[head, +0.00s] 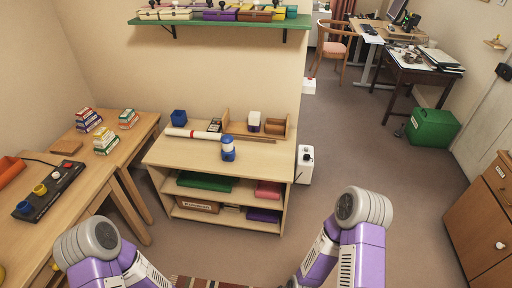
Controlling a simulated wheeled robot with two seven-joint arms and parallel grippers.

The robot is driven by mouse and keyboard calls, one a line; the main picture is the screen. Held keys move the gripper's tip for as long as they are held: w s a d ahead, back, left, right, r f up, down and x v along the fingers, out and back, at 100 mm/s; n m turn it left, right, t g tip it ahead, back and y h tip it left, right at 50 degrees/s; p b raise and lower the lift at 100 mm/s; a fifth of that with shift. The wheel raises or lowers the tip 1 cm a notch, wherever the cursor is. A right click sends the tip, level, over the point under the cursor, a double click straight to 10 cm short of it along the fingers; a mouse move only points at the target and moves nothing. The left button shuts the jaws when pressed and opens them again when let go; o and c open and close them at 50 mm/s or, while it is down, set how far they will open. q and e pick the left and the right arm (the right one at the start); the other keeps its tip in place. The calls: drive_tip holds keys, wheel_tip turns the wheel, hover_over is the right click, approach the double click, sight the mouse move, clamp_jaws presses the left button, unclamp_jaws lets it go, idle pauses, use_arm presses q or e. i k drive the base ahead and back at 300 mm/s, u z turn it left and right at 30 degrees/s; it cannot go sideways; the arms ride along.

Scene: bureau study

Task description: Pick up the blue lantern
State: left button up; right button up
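A small blue lantern (228,151) with a paler band around its middle stands upright near the front edge of the light wooden shelf unit's top (190,153). Both my arms show at the bottom of the head view, one at the left and one right of centre, well short of the shelf unit. Neither arm's gripper is in the picture. Nothing touches the lantern.
On the shelf top behind the lantern are a dark blue container (179,118), a white roll (193,134) and a wooden organizer (277,127). A desk with book stacks (88,121) stands left. A green wall shelf (220,22) hangs above.

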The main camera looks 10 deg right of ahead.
sight(228, 149)
drive_tip(key=u, duration=0.75)
drive_tip(key=i, duration=1.2)
drive_tip(key=z, duration=0.7)
drive_tip(key=i, duration=0.85)
drive_tip(key=z, duration=0.1)
